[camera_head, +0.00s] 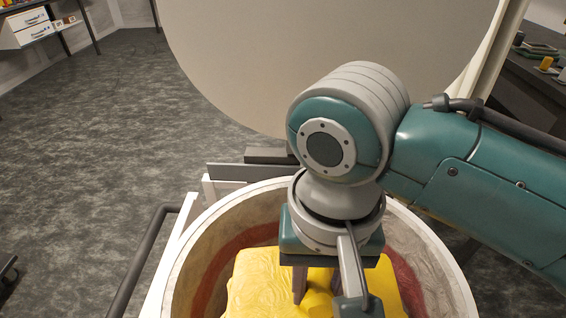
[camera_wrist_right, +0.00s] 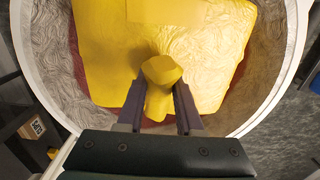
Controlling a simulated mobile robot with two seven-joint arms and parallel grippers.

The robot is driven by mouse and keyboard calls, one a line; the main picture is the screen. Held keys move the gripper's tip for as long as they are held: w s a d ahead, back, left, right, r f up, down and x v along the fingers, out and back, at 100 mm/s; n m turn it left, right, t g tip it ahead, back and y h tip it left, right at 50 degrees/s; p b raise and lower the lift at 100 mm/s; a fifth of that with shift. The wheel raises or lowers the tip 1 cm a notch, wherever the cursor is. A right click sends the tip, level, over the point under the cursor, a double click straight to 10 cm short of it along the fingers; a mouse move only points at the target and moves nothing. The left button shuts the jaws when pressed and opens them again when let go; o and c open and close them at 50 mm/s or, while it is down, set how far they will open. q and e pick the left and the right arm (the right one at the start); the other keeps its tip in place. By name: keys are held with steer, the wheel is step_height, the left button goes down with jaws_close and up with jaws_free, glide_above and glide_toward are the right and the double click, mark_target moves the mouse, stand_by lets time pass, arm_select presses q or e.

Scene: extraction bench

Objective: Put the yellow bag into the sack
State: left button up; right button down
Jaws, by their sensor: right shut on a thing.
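The yellow bag (camera_head: 262,284) is inside the round mouth of the sack (camera_head: 205,250), partly below its pale rim. My right gripper (camera_head: 318,284) points down into the sack and is shut on a raised, bunched part of the bag. In the right wrist view the two dark fingers (camera_wrist_right: 160,100) are on either side of this yellow knot, and the bag (camera_wrist_right: 110,50) spreads out beyond it. The sack's pale rim (camera_wrist_right: 30,60) curves around the bag there. How deep the bag hangs and whether it touches the bottom are hidden. My left gripper is not in view.
A large pale round panel (camera_head: 330,40) stands behind the sack. A dark rail (camera_head: 150,258) and a white frame are at the sack's left. A dark bench (camera_head: 530,85) with small items is at the right. The grey floor at the left is mostly clear.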

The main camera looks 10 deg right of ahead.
step_height(320, 180, down, 3)
steer(key=shift+f+b, duration=0.2)
steer(key=shift+b, duration=0.15)
steer(key=shift+w+f+b, duration=0.1)
steer(key=shift+f+b, duration=0.6)
steer(key=shift+f, duration=1.3)
steer(key=c, duration=0.6)
jaws_free()
steer(key=shift+f, duration=0.1)
steer(key=shift+o, duration=0.2)
